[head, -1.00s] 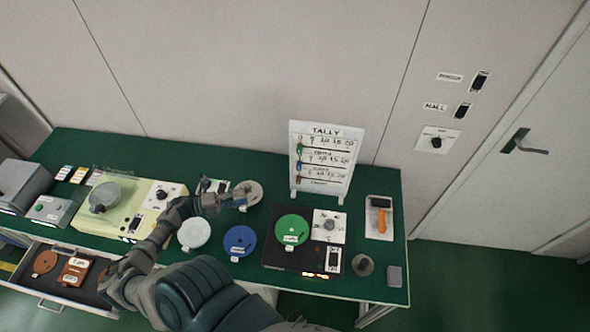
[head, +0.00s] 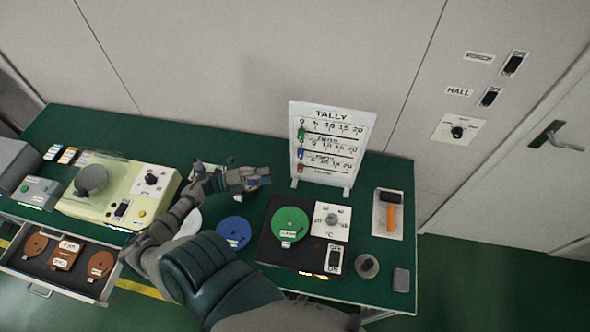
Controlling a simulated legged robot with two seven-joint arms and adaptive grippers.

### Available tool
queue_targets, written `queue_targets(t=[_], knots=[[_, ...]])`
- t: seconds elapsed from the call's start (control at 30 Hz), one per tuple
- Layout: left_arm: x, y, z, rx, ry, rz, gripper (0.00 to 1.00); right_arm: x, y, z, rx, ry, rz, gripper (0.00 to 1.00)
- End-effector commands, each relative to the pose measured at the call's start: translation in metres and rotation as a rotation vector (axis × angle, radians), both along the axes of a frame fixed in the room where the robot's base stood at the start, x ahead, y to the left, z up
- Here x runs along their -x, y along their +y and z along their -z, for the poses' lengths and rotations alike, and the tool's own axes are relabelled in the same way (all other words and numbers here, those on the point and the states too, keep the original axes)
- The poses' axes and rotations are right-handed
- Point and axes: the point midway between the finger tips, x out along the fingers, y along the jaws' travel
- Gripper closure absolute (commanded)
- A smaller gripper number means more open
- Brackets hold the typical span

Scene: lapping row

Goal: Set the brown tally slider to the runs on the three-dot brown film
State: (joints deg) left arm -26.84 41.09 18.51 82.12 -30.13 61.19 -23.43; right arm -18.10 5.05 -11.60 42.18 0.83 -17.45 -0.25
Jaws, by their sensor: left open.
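The white tally board (head: 357,135) stands at the back of the green bench, with several numbered rows. The brown tally slider (head: 300,168) is at the left end of the lowest row, under the blue slider (head: 301,153) and the green slider (head: 301,134). The open drawer at lower left holds brown films: a disc (head: 36,244), a labelled brown box (head: 64,256) and another disc (head: 101,264). Their dots are too small to tell. My left gripper (head: 266,178) is open, just left of the board's lower left corner, apart from the slider. My right gripper is not in view.
A black unit with a green disc (head: 290,224) and dial stands in front of the board. A blue disc (head: 234,232) lies left of it. An orange-handled tool (head: 391,216) lies at right. A yellowish machine (head: 77,204) stands at left. Wall switches are at upper right.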

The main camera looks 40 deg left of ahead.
Motion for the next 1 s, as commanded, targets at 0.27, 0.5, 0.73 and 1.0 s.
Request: queue_targets(t=[0.27,0.5,0.73,1.0], knots=[[-0.053,-0.039,0.0,0.004,-0.003,0.0,0.48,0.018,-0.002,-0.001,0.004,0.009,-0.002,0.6],[-0.082,-0.063,0.0,0.003,0.0,-0.002,0.48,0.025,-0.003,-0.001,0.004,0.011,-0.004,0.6],[-0.089,-0.071,0.001,-0.001,0.001,-0.001,0.48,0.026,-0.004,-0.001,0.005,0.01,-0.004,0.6],[-0.089,-0.068,0.002,0.003,0.001,-0.001,0.68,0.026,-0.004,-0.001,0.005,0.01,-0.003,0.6]])
